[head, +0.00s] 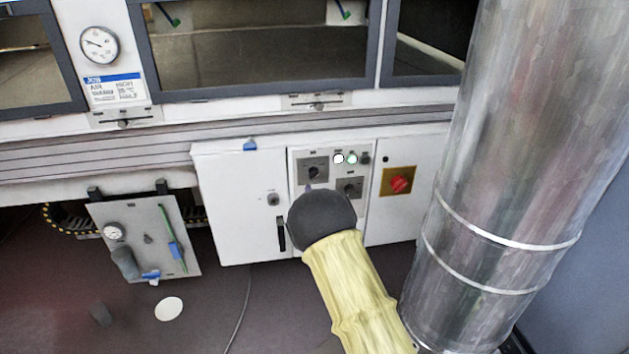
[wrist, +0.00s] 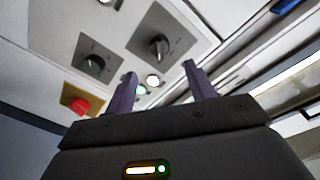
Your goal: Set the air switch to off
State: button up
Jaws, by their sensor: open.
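The control panel holds an upper rotary switch (head: 314,171) and a lower rotary switch (head: 350,188), each a dark knob on a grey plate. Their labels are too small to read, so I cannot tell which is the air switch. In the wrist view, the upper switch (wrist: 160,45) lies just beyond my fingertips and the lower switch (wrist: 95,63) lies left of it. My gripper (wrist: 160,70) is open and empty, apart from both knobs. In the head view my dark wrist hides most of the gripper and the panel's lower part.
A red knob on a yellow plate (head: 399,182) is right of the switches. Small indicator lights (head: 351,158) sit beside the upper switch. A white cabinet door (head: 235,205) is left; a large metal duct (head: 510,170) stands right. A gauge panel (head: 145,240) hangs lower left.

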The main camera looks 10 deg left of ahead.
aim_at(314, 177)
jog(key=b+x, duration=0.1)
jog(key=x, duration=0.9)
jog(key=shift+b, duration=0.35)
jog(key=c, duration=1)
